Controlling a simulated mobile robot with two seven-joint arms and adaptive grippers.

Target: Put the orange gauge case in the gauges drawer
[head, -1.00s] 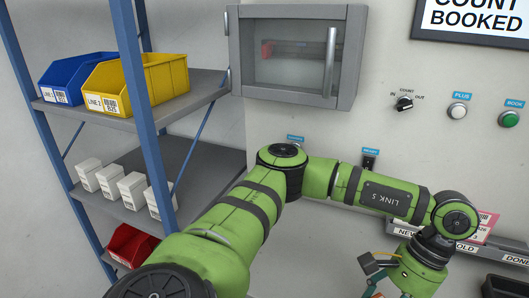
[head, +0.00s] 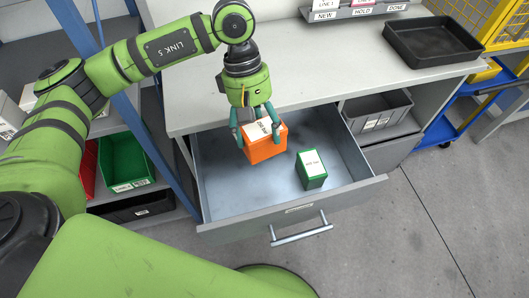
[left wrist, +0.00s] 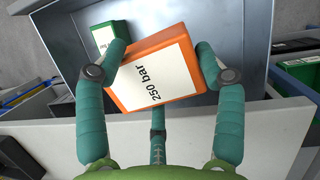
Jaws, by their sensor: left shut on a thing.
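The orange gauge case (head: 263,146) is held in my left gripper (head: 257,127), over the left part of the open drawer (head: 225,200). In the left wrist view the orange case (left wrist: 153,75) shows a white label reading "250 bar", with the teal fingers (left wrist: 155,72) on either side of it. I cannot tell whether its bottom touches the drawer floor. A green case (head: 312,170) with a white label stands inside the drawer, to the right of the orange one. The drawer's handle (head: 301,231) is on its front. My right gripper is not in view.
The worktop (head: 300,70) lies behind the drawer, with a black tray (head: 432,42) at its right. A grey bin (head: 377,112) stands on a shelf right of the drawer. Green (head: 124,163) and black bins are on the left rack. The drawer's front left is clear.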

